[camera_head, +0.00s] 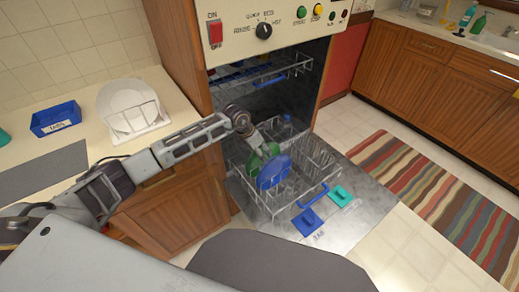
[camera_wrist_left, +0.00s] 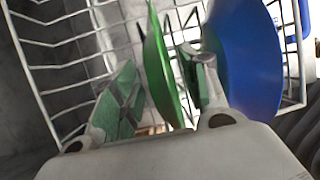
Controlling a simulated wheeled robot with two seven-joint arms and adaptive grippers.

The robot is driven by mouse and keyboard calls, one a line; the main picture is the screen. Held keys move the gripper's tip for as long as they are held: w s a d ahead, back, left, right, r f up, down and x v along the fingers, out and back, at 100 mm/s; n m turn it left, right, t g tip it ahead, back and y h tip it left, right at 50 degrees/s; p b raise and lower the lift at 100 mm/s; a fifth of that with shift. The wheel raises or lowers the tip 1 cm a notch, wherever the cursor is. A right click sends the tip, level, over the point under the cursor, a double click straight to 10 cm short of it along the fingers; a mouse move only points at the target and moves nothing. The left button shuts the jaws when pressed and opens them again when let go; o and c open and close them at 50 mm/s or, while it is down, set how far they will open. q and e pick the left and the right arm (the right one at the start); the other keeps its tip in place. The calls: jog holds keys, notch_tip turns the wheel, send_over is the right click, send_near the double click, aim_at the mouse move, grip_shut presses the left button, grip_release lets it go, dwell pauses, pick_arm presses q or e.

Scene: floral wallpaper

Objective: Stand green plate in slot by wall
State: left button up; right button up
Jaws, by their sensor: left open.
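The green plate (camera_head: 256,161) stands on edge in the dishwasher's lower rack (camera_head: 312,200), just left of a blue plate (camera_head: 273,173). My left gripper (camera_head: 262,148) is down at the plates from above. In the left wrist view the green plate (camera_wrist_left: 160,65) shows nearly edge-on between the two open fingers of the left gripper (camera_wrist_left: 160,95), with a gap visible on both sides. The blue plate (camera_wrist_left: 243,60) is outside the right finger, very close to it. A white dish rack (camera_head: 145,128) on the counter by the tiled wall holds a white plate (camera_head: 122,97). My right gripper is not in view.
The dishwasher door (camera_head: 370,190) is folded down, with blue and teal pieces on it. The upper rack (camera_head: 265,75) hangs above the lower one. A blue bin (camera_head: 55,118) and a grey mat (camera_head: 40,170) are on the counter left of the dish rack.

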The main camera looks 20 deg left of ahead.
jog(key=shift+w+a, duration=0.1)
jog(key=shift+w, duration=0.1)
pick_arm(q)
jog(key=shift+c, duration=0.5)
grip_shut()
jog(key=shift+r, duration=0.1)
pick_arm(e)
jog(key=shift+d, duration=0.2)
pick_arm(q)
jog(key=shift+r+p, duration=0.3)
jog(key=shift+r, duration=0.15)
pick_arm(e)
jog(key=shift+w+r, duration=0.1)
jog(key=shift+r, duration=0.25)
pick_arm(q)
jog(key=shift+r+p, duration=0.65)
jog(key=shift+r, duration=0.4)
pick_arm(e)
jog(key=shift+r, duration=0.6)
